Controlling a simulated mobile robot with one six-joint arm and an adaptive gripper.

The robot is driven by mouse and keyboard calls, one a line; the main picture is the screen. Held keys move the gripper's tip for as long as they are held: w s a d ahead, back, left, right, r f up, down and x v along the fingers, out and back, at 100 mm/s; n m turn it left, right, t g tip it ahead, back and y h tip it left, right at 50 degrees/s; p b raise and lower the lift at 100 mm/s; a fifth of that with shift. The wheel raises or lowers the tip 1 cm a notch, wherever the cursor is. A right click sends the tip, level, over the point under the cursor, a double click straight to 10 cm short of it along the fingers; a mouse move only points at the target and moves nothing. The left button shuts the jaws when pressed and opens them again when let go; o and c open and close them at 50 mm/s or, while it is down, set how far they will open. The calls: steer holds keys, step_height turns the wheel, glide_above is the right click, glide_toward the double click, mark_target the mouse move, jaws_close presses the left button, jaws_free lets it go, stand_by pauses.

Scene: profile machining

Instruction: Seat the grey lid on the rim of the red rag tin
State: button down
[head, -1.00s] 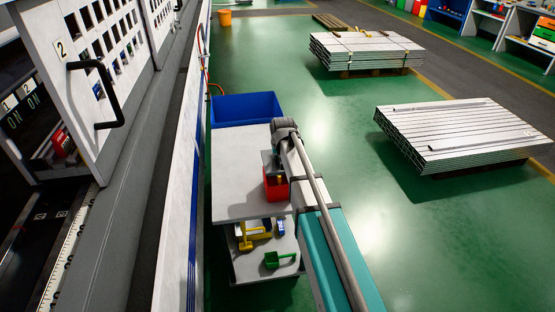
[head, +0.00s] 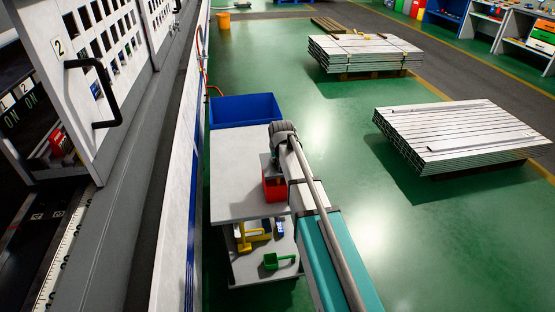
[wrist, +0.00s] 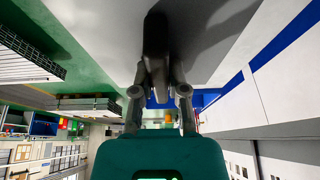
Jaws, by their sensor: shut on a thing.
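The red rag tin (head: 275,189) stands on the grey top of a cart (head: 237,185), near its right edge, partly behind my arm. My gripper (wrist: 158,68) points out over the cart top in the wrist view, with its two fingers closed on a dark piece, the grey lid (wrist: 156,38), seen in shade. In the head view my wrist is just behind the tin and hides most of the gripper. The gap between lid and tin rim cannot be told, and the tin does not show clearly in the wrist view.
A blue bin (head: 245,108) is at the cart's far end. A lower shelf holds a yellow item (head: 252,235) and a green scoop (head: 279,261). The machine with its open door (head: 85,80) borders the left. Metal profile stacks (head: 460,135) stand on the floor at right.

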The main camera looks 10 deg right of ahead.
steer(key=shift+f+b, duration=1.55)
steer(key=shift+f, duration=0.2)
steer(key=shift+a+f+b, duration=0.1)
steer(key=shift+f+b, duration=0.95)
stand_by(0.8)
stand_by(2.2)
steer(key=c, duration=0.6)
jaws_free()
steer(key=shift+s+r, duration=0.1)
steer(key=s+r+g+p, duration=0.1)
steer(key=s+r+p, duration=0.2)
steer(key=s, duration=0.6)
steer(key=s+r+g+p, duration=0.2)
steer(key=s+r+p, duration=0.1)
steer(key=s, duration=0.7)
steer(key=s+r+g+p, duration=0.1)
steer(key=s+r+p, duration=0.2)
steer(key=s, duration=0.6)
steer(key=shift+s+r+g+p, duration=0.3)
steer(key=shift+s+p, duration=0.1)
steer(key=shift+p, duration=0.65)
